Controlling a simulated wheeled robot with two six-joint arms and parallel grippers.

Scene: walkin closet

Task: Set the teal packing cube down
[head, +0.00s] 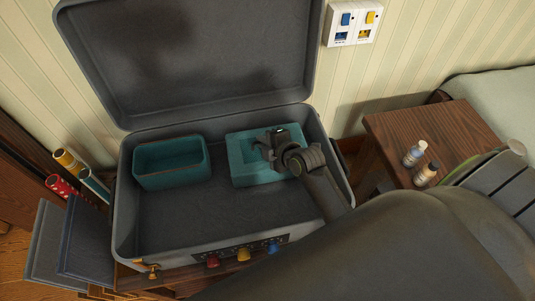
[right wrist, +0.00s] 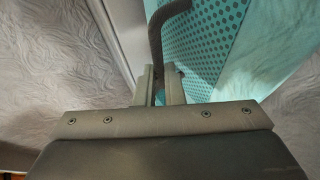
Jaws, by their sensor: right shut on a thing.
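The teal packing cube (head: 243,167) is inside the open grey suitcase (head: 190,222), right of its middle. My right gripper (head: 275,145) reaches over the suitcase's front right and is shut on the cube. In the right wrist view, the gripper's fingers (right wrist: 159,88) close around a dark curved handle (right wrist: 156,35) beside the cube's dotted teal face (right wrist: 205,40). I cannot tell whether the cube's underside touches the suitcase floor. My left gripper is not in view.
An open teal bin (head: 171,165) stands in the suitcase's left part, with bare floor between it and the cube. The raised lid (head: 190,60) leans back by the wall. A wooden side table (head: 435,130) with small bottles stands at right. Rolled tubes (head: 68,160) stand at left.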

